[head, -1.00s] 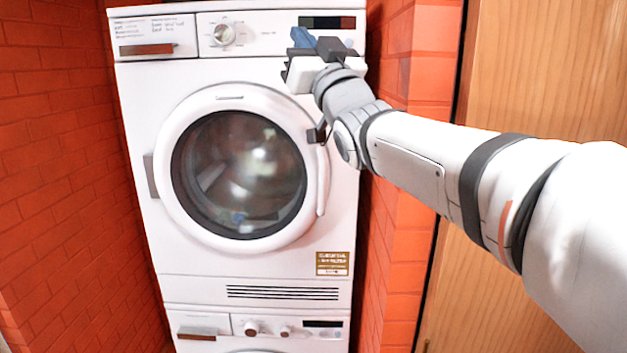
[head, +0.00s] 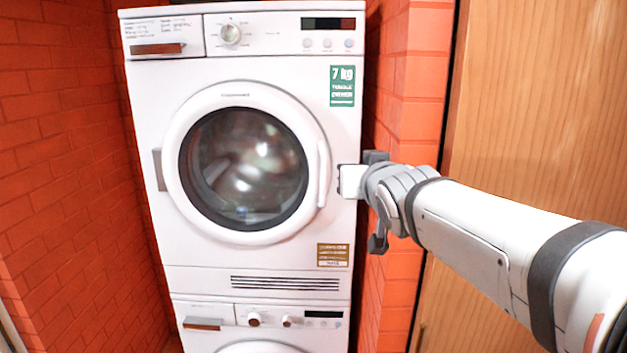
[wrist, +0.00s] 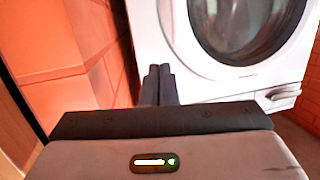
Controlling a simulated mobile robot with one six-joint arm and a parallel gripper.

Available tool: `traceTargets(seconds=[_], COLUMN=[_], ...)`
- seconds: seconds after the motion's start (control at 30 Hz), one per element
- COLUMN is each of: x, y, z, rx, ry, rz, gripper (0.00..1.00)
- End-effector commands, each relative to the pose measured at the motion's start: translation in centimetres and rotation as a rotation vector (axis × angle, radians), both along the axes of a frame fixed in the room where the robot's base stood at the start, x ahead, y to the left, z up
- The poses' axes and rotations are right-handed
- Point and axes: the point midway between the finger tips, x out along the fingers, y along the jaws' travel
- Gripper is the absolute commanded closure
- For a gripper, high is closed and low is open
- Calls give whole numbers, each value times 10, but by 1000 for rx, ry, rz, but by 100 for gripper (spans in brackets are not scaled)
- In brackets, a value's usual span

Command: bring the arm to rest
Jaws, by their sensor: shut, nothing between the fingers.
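My gripper (head: 374,157) is beside the right edge of the upper white machine (head: 290,262) in the head view, in front of the brick wall. In the wrist view my gripper (wrist: 159,84) shows its two dark fingers pressed together, with nothing between them. The machine's round glass door (head: 243,168) is closed. The same door shows at the top right of the wrist view (wrist: 245,25). The fingers are apart from the door handle (head: 323,174). Whether the gripper touches the machine's side cannot be told.
A second white machine (head: 215,311) stands below the first. Orange-red brick walls rise on the left (head: 65,150) and right (head: 412,90). A wooden panel (head: 530,110) stands at the far right, behind my arm. The space in front of the machines looks clear.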

Motion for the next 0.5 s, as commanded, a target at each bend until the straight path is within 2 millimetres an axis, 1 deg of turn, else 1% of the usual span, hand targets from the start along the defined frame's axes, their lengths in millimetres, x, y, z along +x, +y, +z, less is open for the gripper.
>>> traceTargets(seconds=[0.03,0.07,0.1,0.17,0.2,0.27,0.3,0.37,0.4,0.5], x=[-14,-23,-37,-62,-80,-109,-129,-157,-174,-208], y=[-13,-19,-28,-41,-47,-56,-60,-65,-67,-69], z=[-31,-52,-78,-115,-139,-172,-190,-214,-227,-250], rx=[-22,-34,-48,-69,-81,-94,-101,-106,-110,-111], ry=[104,176,269,409,503,637,721,835,902,1032], rz=[-33,-43,-62,-88,-101,-114,-119,-121,-121,-114], gripper=[100,100,100,100,100,100,100,100,100,100])
